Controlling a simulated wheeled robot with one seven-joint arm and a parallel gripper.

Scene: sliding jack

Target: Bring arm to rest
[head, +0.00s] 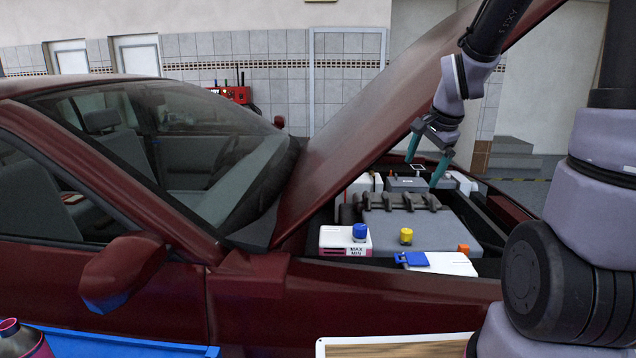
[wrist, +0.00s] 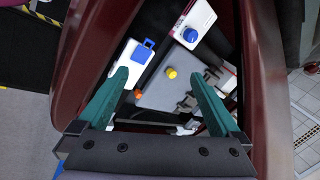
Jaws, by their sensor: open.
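My gripper (head: 425,160) is open and empty, with its teal fingers pointing down over the engine bay of a dark red car. In the wrist view my gripper (wrist: 160,92) has its two fingers spread wide, with the engine bay beyond them. The grey engine block (head: 400,228) has a yellow cap (head: 406,236), which also shows in the wrist view (wrist: 170,73). A white reservoir (head: 335,243) with a blue cap (head: 360,231) is at the near side. No held object shows between the fingers.
The raised hood (head: 375,120) slants up close to the left of my arm. A white box (head: 445,263) with a blue lid lies at the bay's near edge. A blue surface (head: 120,342) and a wooden-topped tray (head: 330,346) are at the bottom. Open floor (head: 530,175) lies behind the car.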

